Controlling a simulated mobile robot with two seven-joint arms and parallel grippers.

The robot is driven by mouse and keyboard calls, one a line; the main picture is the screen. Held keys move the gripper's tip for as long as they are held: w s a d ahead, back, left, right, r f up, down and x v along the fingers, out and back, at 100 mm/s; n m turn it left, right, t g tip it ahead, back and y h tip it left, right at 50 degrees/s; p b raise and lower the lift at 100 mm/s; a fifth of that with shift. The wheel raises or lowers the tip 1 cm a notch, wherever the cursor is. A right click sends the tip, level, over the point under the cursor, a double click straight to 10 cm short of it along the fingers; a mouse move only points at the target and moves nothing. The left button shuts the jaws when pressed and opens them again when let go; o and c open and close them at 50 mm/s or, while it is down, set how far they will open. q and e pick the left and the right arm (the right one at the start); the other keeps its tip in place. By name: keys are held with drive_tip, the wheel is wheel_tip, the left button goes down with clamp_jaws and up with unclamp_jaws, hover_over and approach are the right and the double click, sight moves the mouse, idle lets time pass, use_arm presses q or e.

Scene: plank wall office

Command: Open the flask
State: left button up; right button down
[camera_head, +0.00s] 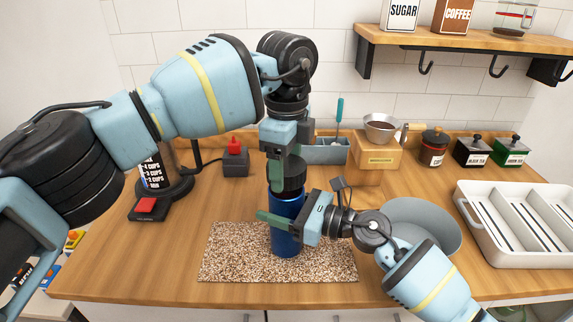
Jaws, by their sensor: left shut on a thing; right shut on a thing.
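The blue flask (285,240) stands upright on a speckled mat (228,255) near the front of the counter. Its dark lid (294,172) is at the top of the flask. My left gripper (280,178) comes down from above and is shut on the lid. My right gripper (283,222) comes in from the right and is shut around the flask's body below the lid. The grippers hide part of the lid and the flask's upper body. I cannot tell whether there is a gap between lid and flask.
A grey bowl (425,218) stands right of the flask, partly behind my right arm. A white rack (518,220) is at the far right. Canisters (432,150) and a wooden dripper stand (378,157) line the back.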

sight(286, 164)
use_arm(q)
drive_tip(key=shift+r, duration=0.1)
drive_tip(key=shift+r, duration=1.9)
use_arm(e)
drive_tip(key=shift+c, duration=1.3)
unclamp_jaws()
use_arm(q)
drive_tip(key=shift+g, duration=0.3)
drive_tip(key=f, duration=0.1)
drive_tip(key=f+b, duration=0.1)
drive_tip(key=f, duration=0.2)
drive_tip(key=shift+w+f+b, duration=0.25)
drive_tip(key=shift+f+b, duration=0.15)
drive_tip(key=shift+f, duration=0.1)
use_arm(e)
drive_tip(key=v, duration=1.2)
